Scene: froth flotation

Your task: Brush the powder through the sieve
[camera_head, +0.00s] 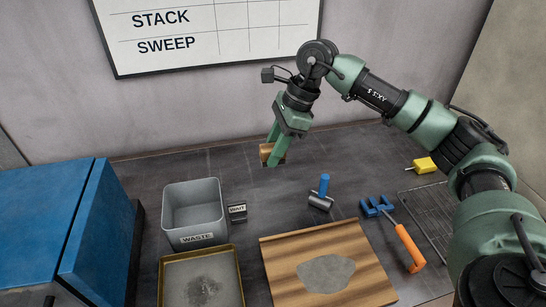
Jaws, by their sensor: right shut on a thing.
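A square brass-framed sieve (239,268) is at the bottom of the view, left of centre, partly cut off by the lower edge. A dark grey powder patch (203,288) lies in its middle on a lighter grey surface. My right gripper (274,155) is above the back of the table, behind and to the right of the sieve and well apart from it. It is shut on a small brown block-like thing, perhaps the brush (265,153); the fingers partly hide it. My left gripper is not in view.
A grey WASTE bin (191,220) stands behind the sieve, beside a small dark labelled block (237,213). A wooden board (290,290) bears a grey patch. A blue-handled roller (321,196), orange-handled tool (408,248), wire rack (440,222) and yellow thing (423,165) are right.

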